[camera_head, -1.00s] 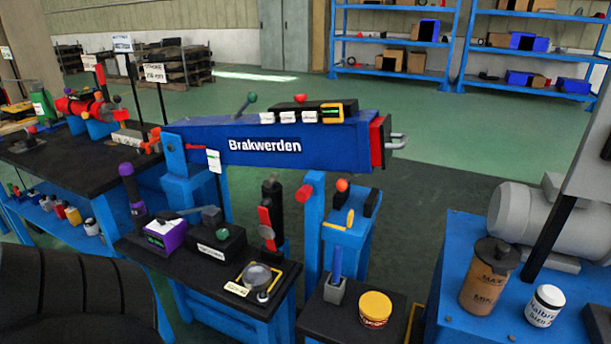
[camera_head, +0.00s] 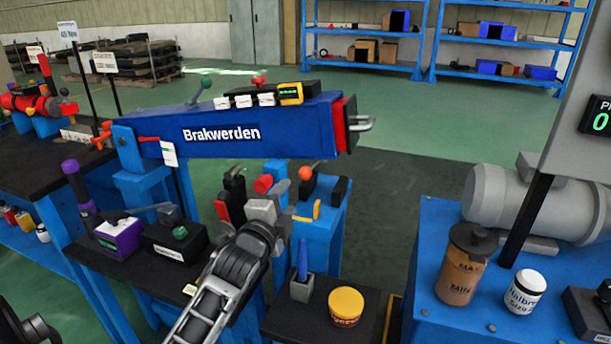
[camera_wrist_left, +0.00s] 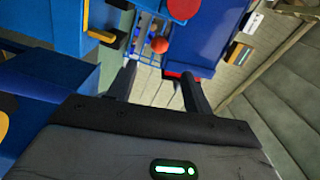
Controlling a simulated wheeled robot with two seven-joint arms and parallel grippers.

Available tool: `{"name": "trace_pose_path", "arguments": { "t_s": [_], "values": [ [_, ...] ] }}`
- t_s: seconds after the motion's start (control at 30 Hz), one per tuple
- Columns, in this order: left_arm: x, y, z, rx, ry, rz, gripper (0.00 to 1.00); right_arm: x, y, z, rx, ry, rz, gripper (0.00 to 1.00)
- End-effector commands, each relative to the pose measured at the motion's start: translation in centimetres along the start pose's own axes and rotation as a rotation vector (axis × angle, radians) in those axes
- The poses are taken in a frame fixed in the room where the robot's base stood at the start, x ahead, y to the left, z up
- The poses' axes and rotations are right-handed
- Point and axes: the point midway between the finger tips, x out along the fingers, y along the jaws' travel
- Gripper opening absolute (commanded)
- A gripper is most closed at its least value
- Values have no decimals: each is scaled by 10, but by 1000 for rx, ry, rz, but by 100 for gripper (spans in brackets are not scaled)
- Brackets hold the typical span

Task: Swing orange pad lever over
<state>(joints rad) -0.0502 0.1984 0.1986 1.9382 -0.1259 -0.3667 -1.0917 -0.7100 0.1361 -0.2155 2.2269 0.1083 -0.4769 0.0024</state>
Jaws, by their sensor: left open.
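A lever with an orange ball knob (camera_head: 305,173) stands on the blue pedestal (camera_head: 328,222) below the long blue beam. A yellow-orange strip (camera_head: 307,212) is on the pedestal's near side; I cannot tell which part is the pad. My left gripper (camera_head: 272,192) is beside the pedestal's left side, near a red round end (camera_head: 263,184). In the left wrist view the gripper (camera_wrist_left: 157,82) is open, its two dark fingers apart with nothing between them. The orange knob (camera_wrist_left: 160,45) appears ahead of the fingertips, apart from them. My right gripper is not in view.
The blue Brakwerden beam (camera_head: 235,132) spans behind the gripper. A pen holder (camera_head: 302,287) and yellow-lidded tub (camera_head: 345,306) stand on the near black stand. A purple box (camera_head: 120,238) is at left, a brown canister (camera_head: 463,265) at right.

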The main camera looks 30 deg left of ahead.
Motion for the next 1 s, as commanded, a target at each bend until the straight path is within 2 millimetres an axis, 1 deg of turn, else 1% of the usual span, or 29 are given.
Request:
{"name": "trace_pose_path", "arguments": {
  "t_s": [0.03, 0.3, 0.5, 0.6, 0.7, 1.0],
  "values": [
    [12, -1, 0, -1, 0, -3, 51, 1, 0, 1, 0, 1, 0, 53],
    [72, 0, -1, -4, 1, -1, 51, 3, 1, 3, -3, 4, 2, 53],
    [107, 1, -1, -4, 1, 1, 51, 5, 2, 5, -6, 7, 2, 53],
    [118, 2, -1, -4, 1, 2, 51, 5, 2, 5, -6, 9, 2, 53],
    [125, 1, -1, -4, 1, 2, 51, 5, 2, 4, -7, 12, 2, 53],
    [128, 1, -1, -4, 2, 2, 51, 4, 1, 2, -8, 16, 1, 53]
  ]
}}
